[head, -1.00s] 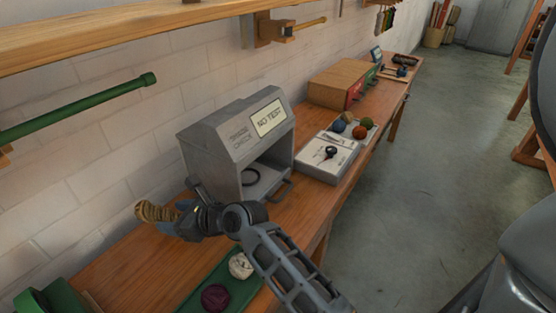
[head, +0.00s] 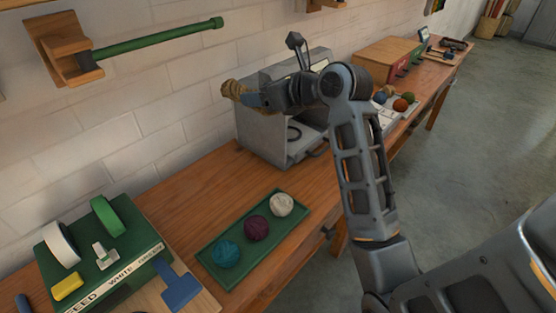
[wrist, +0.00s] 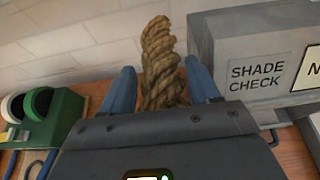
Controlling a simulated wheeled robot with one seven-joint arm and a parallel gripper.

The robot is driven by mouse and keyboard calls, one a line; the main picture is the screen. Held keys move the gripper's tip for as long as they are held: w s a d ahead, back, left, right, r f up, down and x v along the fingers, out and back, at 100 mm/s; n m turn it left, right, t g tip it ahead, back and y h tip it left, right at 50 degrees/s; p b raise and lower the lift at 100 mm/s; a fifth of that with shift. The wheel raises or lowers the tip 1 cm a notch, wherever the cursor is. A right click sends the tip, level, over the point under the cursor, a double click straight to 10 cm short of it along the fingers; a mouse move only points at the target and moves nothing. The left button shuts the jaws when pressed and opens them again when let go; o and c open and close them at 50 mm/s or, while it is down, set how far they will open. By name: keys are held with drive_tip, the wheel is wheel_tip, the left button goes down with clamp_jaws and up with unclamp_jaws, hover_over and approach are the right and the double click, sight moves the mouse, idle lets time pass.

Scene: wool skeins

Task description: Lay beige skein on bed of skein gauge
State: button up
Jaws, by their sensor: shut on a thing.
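My gripper (head: 250,97) is shut on the beige skein (head: 232,90), a twisted tan rope-like hank. In the head view it is held up near the upper left of the grey shade-check cabinet (head: 262,140), with the wall behind. In the wrist view the skein (wrist: 160,60) stands upright between the two blue fingers of my gripper (wrist: 162,88). Its lower end is hidden by the gripper body. I cannot tell for certain which thing is the skein gauge.
A green tray (head: 212,262) with teal, purple and white balls lies on the wooden bench (head: 195,190). A green stand (head: 133,262) labelled "FEED WHITE GREEN" carries rolls at front left. A green rod (head: 155,42) sticks out from the wall. Bare bench lies between tray and wall.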

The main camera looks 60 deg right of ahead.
wheel_tip(320, 180, down, 22)
drive_tip(key=shift+f+b, duration=0.2)
drive_tip(key=shift+b, duration=1.05)
drive_tip(key=o, duration=1.1)
drive_tip(key=shift+f, duration=0.1)
drive_tip(key=shift+o, duration=0.2)
